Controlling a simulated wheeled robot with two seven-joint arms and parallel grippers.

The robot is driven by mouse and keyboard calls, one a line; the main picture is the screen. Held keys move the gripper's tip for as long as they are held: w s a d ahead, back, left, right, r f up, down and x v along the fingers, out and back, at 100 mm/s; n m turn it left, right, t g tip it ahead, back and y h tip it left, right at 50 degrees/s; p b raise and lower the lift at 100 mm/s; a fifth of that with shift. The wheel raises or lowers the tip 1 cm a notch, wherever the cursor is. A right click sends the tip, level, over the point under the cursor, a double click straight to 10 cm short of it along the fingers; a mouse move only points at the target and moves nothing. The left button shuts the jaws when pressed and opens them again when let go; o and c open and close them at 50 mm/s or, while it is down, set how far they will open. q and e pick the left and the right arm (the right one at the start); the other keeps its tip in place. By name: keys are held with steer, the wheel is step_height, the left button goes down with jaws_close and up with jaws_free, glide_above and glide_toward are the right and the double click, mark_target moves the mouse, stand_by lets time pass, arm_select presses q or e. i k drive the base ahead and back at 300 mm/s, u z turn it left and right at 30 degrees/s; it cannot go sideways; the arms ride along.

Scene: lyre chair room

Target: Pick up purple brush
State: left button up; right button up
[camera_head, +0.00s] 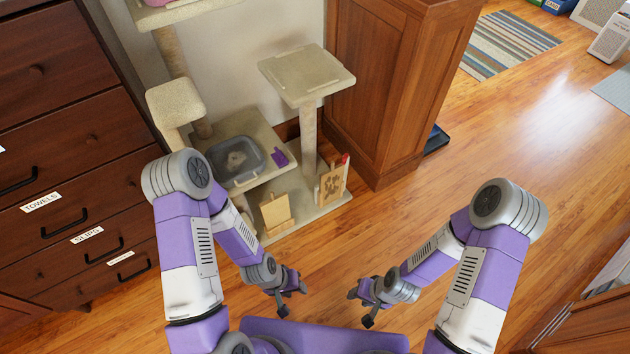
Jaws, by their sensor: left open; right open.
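A small purple brush (279,157) lies on the beige carpeted shelf of the cat tree, just right of a grey tub (235,160). My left gripper (293,293) is open and empty, low in front of the cat tree, well below and apart from the brush in the picture. My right gripper (360,306) is open and empty to its right, over the wooden floor. Neither gripper touches anything.
The cat tree has a raised square platform (306,74) on a post right of the brush. Wooden boards (331,185) stand on its base. A dark labelled drawer chest (70,150) is at left and a wooden cabinet (385,85) behind.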

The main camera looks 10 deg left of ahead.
mark_target(278, 159)
steer(key=z, duration=1.4)
steer(key=i, duration=0.15)
steer(key=u, duration=1.55)
steer(key=i, duration=1.25)
steer(key=u, duration=1.5)
steer(key=i, duration=0.25)
steer(key=u, duration=0.1)
